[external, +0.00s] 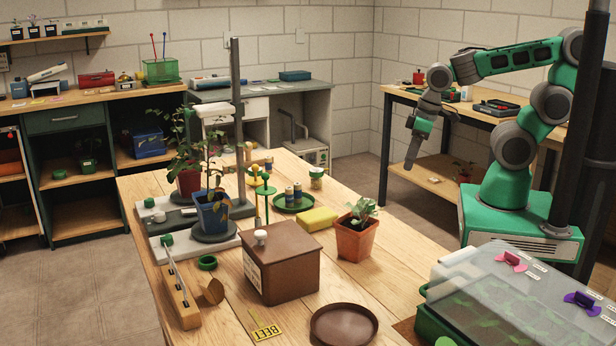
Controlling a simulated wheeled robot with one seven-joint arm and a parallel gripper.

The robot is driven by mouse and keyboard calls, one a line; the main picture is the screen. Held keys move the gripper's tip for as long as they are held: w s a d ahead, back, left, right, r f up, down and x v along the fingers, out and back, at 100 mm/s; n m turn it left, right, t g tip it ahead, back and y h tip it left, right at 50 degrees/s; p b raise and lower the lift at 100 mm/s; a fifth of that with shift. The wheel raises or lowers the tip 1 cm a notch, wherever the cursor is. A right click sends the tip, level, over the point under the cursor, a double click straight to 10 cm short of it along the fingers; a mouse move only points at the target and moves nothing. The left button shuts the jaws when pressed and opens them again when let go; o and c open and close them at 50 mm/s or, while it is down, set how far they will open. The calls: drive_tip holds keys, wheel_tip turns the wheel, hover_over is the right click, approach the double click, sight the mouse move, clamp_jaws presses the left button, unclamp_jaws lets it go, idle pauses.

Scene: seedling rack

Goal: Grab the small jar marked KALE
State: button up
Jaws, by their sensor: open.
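No marking that reads KALE is legible in the external view. A small clear jar with a pale lid (316,178) stands upright near the far right side of the wooden table. Left of it, a round green tray (277,205) holds small dark jar-like containers (289,195); their labels are too small to read. My gripper (408,168) hangs at the end of my green and grey arm, to the right of the table and apart from everything on it. It is open and empty.
A yellow sponge (317,219), a potted seedling (355,239) and a brown box (281,272) stand nearer on the table (365,277). Tall potted plants (212,211) and a grey post (236,100) are at left. A clear-lidded seedling tray (480,300) is at front right.

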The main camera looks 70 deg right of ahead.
drive_tip(key=shift+o, duration=0.5)
drive_tip(key=o, duration=0.5)
drive_tip(key=shift+c, duration=0.2)
drive_tip(key=shift+f, duration=0.1)
